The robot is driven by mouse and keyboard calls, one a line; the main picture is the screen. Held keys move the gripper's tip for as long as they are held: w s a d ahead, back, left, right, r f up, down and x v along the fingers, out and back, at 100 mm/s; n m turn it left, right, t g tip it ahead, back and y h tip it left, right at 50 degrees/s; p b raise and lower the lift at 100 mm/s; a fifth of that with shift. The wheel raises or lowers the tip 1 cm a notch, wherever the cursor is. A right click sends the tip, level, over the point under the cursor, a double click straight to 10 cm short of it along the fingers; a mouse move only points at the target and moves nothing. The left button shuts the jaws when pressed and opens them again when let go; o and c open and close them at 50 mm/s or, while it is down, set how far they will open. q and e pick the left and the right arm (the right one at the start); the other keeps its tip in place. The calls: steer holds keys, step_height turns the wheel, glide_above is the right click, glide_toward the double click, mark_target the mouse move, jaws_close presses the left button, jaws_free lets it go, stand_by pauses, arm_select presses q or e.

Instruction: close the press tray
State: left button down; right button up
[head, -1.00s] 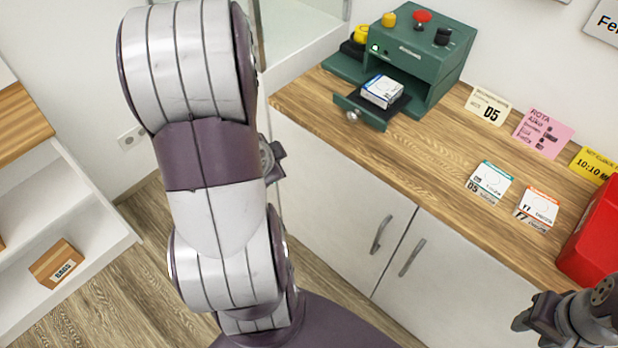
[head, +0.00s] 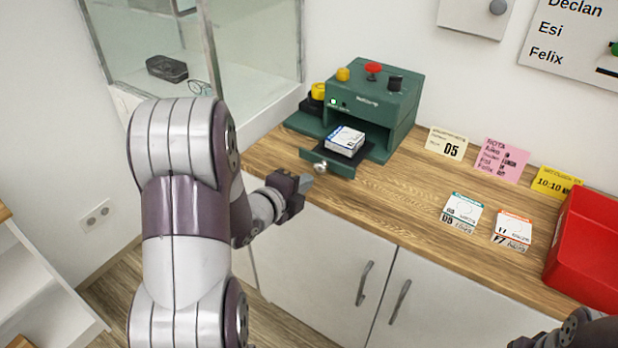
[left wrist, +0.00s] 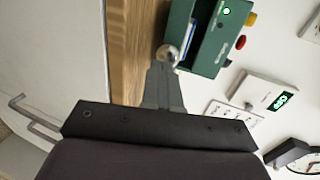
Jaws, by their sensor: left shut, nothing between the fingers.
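The green press (head: 385,95) stands at the back of the wooden counter. Its tray (head: 312,156) is pulled out at the front, with a round metal knob (head: 320,168) on the tray front. A white and blue box (head: 345,140) lies on the tray. My left gripper (head: 309,183) is shut and empty, with its fingertips just in front of and below the knob. In the left wrist view the fingers (left wrist: 160,80) point at the knob (left wrist: 167,53); I cannot tell whether they touch. My right gripper (head: 520,342) is cut off at the bottom right edge.
Two small boxes, one teal-edged (head: 462,213) and one orange-edged (head: 511,230), stand on the counter right of the press. A red bin (head: 585,250) is at the right end. Note cards (head: 502,160) stand along the wall. A glass case (head: 250,50) is at the left.

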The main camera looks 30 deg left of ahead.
mark_target(338, 145)
arm_select(q)
steer(key=shift+w+d, duration=0.15)
steer(key=shift+w, duration=1.2)
steer(key=w, duration=0.4)
steer(key=w+b, duration=0.1)
steer(key=w, duration=0.3)
steer(key=w+d+b, duration=0.1)
steer(key=w, duration=0.3)
steer(key=shift+w, duration=0.4)
steer(key=shift+r, duration=0.25)
